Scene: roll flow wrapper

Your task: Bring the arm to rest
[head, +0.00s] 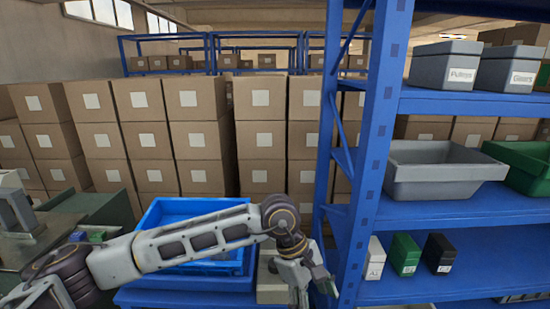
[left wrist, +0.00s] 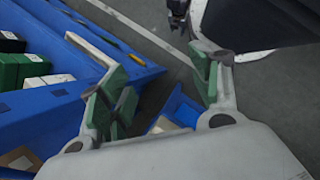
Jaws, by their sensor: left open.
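My left arm comes in from the left in the head view and reaches across the front of the blue bin. My left gripper (head: 305,287) hangs at its end, fingers pointing down, close to the left of the blue shelf post. In the left wrist view, the left gripper (left wrist: 157,88) has its two green-padded fingers spread apart, with nothing held between them. A small dark gripper-like part (left wrist: 179,16) shows at the top of that view. It may be my right gripper, too small to read; the head view shows no right arm.
A blue shelf rack (head: 455,213) stands close on the right, holding a grey bin (head: 440,180) and small white, green and black boxes. A blue bin (head: 180,213) is behind my arm. Stacked cartons (head: 200,145) fill the back. Grey floor (left wrist: 150,45) shows below the gripper.

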